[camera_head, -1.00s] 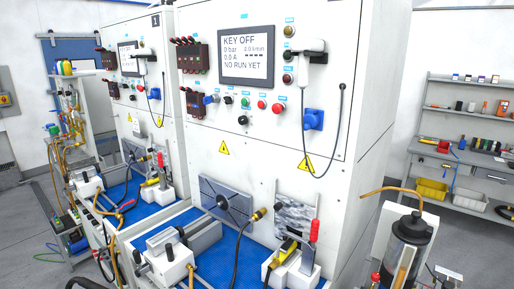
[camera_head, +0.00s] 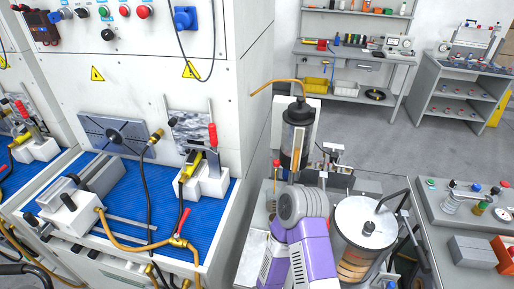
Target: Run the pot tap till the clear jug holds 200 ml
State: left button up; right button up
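A round pot (camera_head: 353,243) with a pale lid and amber contents stands at the lower right, right of my purple and grey arm (camera_head: 312,248). A dark-topped clear cylinder (camera_head: 298,135) with amber inside stands behind the arm, and a bent copper-coloured pipe (camera_head: 272,84) shows at its top. I cannot make out the pot's tap or a separate clear jug; my arm hides part of the bench. Small grey and dark parts show just beyond the arm, and I cannot tell whether they are its gripper. My other arm is not in view.
The white test cabinet (camera_head: 130,60) and its blue mat (camera_head: 128,195) with clamps and hoses fill the left. A grey bench (camera_head: 450,235) with small parts is at the right. Shelves (camera_head: 350,55) stand at the back, with open floor (camera_head: 370,130) before them.

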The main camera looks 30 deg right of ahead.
aim_at(276, 163)
jog(key=z, duration=1.05)
jog(key=k, duration=0.1)
